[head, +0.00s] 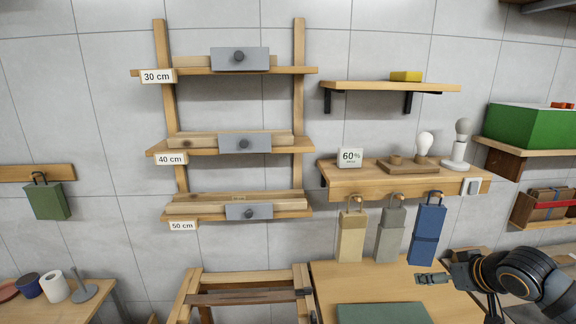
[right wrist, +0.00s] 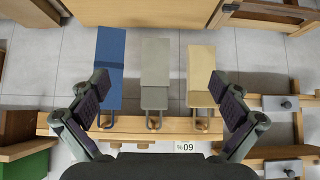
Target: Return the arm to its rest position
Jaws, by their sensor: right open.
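My right arm (head: 515,272) comes in from the lower right of the head view, over the bench. Its gripper (head: 432,279) is in front of and below the hanging blue bag (head: 426,235). In the right wrist view the gripper (right wrist: 160,88) is open, its two fingers spread wide with nothing held between them. That view is upside down. The blue bag (right wrist: 110,65), grey bag (right wrist: 155,75) and beige bag (right wrist: 201,75) show beyond the fingers, hanging by loops. My left gripper is not in view, and no coiled hose shows.
A wooden bench (head: 335,275) with a green mat (head: 383,313) lies below the bags. The wall shelf (head: 340,178) above them holds a 60% sign and bulbs. A green box (head: 530,126) stands on a right-hand shelf. Labelled shelves (head: 160,150) are at left.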

